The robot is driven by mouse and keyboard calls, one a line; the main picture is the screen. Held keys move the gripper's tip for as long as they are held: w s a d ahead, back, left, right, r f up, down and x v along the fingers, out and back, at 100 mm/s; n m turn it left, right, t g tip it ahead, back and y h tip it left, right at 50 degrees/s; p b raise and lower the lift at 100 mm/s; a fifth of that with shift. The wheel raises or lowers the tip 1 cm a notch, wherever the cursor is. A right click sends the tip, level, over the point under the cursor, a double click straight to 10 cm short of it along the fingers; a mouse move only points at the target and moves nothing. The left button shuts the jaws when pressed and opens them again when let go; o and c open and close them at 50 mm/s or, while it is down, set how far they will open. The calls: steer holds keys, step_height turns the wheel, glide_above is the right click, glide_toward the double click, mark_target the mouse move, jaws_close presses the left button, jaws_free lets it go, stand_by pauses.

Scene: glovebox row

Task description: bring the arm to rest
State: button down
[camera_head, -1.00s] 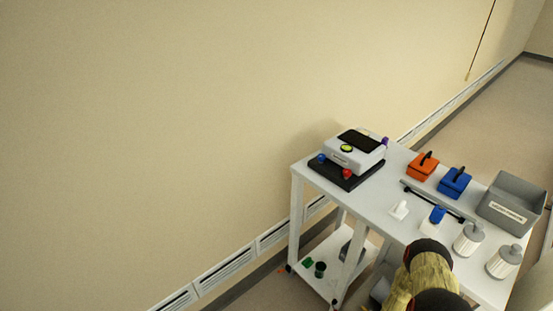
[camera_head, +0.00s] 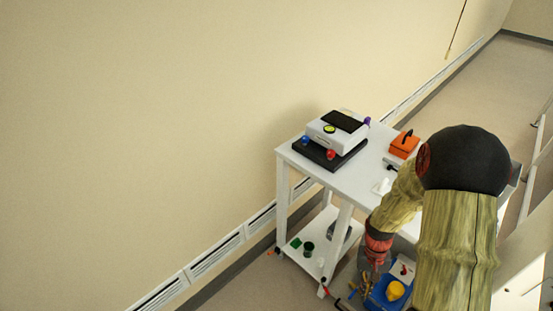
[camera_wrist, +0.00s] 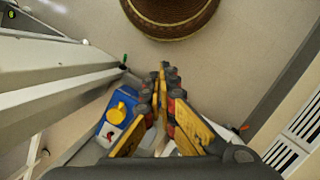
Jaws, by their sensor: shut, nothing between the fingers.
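My arm (camera_head: 455,235) bends across the right of the head view, over the front side of the white cart (camera_head: 345,182). My gripper (camera_wrist: 166,72) points away in the middle of the wrist view, with its yellow and dark fingers together and nothing between them. In the head view it hangs low beside the cart, small and partly lost against the things behind it. A blue container with a yellow round part (camera_wrist: 117,112) shows left of the fingers in the wrist view; I cannot tell whether they touch.
On the cart top stand a white device on a black base (camera_head: 335,138) and an orange box (camera_head: 404,145). My arm hides the right part of the top. Small green items (camera_head: 308,248) are on the lower shelf. The wall (camera_head: 150,120) runs behind. A round brown shape (camera_wrist: 170,18) is unidentified.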

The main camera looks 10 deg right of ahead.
steer(key=s+a+r+n+t, duration=0.1)
steer(key=a+r, duration=0.4)
steer(key=r, duration=0.7)
steer(key=s+a+r+n+t, duration=0.1)
steer(key=s+a+r+t, duration=0.2)
steer(key=r, duration=1)
steer(key=s+a+r+n+t, duration=0.2)
steer(key=a+r+t, duration=0.2)
steer(key=r, duration=0.8)
steer(key=a, duration=0.2)
steer(key=shift+s+a+r+t+p, duration=0.2)
steer(key=shift+a+r+t+p, duration=0.15)
steer(key=shift+t+p, duration=0.05)
